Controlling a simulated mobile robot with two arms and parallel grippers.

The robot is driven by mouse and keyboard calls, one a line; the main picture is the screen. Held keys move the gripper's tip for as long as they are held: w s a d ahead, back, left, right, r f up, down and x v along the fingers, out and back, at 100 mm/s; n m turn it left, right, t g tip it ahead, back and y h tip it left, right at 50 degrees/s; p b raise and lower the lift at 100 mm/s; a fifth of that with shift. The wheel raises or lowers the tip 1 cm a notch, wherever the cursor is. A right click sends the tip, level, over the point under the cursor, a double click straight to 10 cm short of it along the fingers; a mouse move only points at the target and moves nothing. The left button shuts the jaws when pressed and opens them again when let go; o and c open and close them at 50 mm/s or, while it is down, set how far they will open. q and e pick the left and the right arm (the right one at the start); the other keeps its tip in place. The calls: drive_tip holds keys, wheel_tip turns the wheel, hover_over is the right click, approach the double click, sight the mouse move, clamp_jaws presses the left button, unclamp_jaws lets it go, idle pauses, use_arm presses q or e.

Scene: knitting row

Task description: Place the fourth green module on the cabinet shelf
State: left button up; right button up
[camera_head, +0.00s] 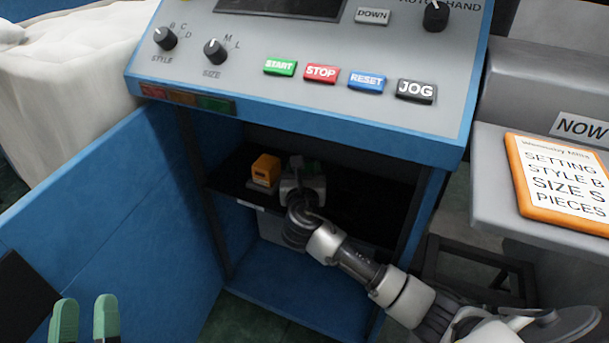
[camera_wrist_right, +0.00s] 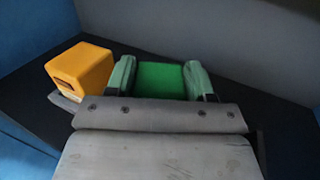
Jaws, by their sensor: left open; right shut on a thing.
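The green module (camera_wrist_right: 160,80) is between the two fingers of my right gripper (camera_wrist_right: 160,78) in the right wrist view. That gripper is shut on it, inside the open blue cabinet (camera_head: 290,285). In the head view my right gripper (camera_head: 305,168) is over the dark cabinet shelf (camera_head: 365,200) and mostly hides the module. I cannot tell whether the module touches the shelf. My left gripper (camera_head: 84,320) is open and empty at the bottom left, its two green fingertips apart, well away from the cabinet shelf.
A yellow-orange module (camera_head: 265,170) sits on the shelf just left of my right gripper. The shelf's right part looks clear. The blue cabinet door (camera_head: 100,210) stands open at the left. A control panel (camera_head: 320,55) overhangs the opening. An orange-framed sign (camera_head: 565,180) is at the right.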

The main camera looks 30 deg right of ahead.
use_arm(q)
drive_tip(key=shift+s+r+t, duration=0.5)
drive_tip(key=shift+r+t, duration=0.3)
drive_tip(key=shift+t, duration=0.1)
use_arm(e)
drive_tip(key=shift+w+d+f, duration=0.1)
drive_tip(key=shift+d+f, duration=0.05)
drive_tip(key=shift+f, duration=0.15)
drive_tip(key=o, duration=1)
